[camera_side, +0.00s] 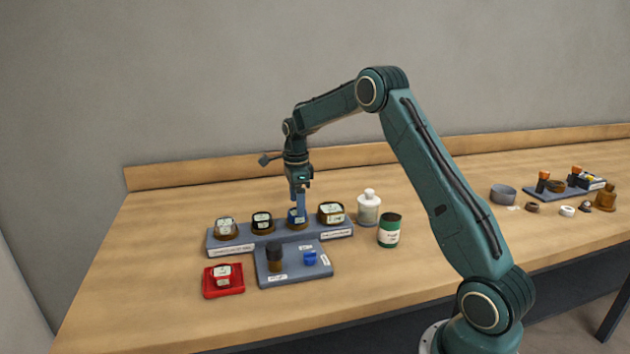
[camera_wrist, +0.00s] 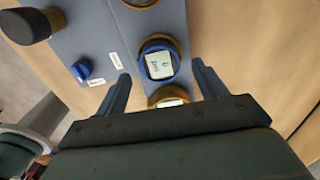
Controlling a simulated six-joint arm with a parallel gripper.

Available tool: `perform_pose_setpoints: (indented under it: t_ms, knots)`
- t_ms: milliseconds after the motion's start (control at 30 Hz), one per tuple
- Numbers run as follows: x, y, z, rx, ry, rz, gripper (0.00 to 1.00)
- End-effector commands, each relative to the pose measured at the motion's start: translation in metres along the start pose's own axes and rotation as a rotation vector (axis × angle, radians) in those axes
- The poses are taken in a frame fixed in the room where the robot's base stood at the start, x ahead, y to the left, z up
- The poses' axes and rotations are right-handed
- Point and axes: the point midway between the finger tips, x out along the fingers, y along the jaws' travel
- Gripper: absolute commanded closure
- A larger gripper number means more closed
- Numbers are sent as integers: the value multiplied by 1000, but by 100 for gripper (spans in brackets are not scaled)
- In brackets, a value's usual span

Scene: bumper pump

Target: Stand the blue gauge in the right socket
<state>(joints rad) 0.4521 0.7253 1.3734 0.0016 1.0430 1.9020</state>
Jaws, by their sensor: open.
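The blue gauge (camera_side: 296,217) has a blue rim and a pale face, and sits in a brass ring on the long grey rack (camera_side: 240,243), third from the left. In the wrist view the blue gauge (camera_wrist: 158,66) looks seated in its ring, with no clear tilt. My gripper (camera_side: 299,208) points down right over it. In the wrist view my open gripper (camera_wrist: 161,71) has one finger on each side of the gauge, apart from it. I cannot tell how far down the fingers reach. Which ring is the right socket is not readable.
Other gauges (camera_side: 226,227) and (camera_side: 331,211) stand on the rack. In front is a plate with a black-topped knob (camera_side: 275,256) and a blue knob (camera_side: 310,258). A red tray (camera_side: 223,290), white bottle (camera_side: 368,208) and green can (camera_side: 389,231) stand close by. The front left bench is clear.

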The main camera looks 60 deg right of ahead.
Motion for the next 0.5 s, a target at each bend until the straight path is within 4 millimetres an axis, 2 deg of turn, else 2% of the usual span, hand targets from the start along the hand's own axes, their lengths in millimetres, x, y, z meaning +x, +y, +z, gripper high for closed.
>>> perform_pose_setpoints:
  t_ms: [300,500]
  knots:
    - [-53,-1,0,0,-2,-4,29]
    - [-80,0,0,0,-1,-2,29]
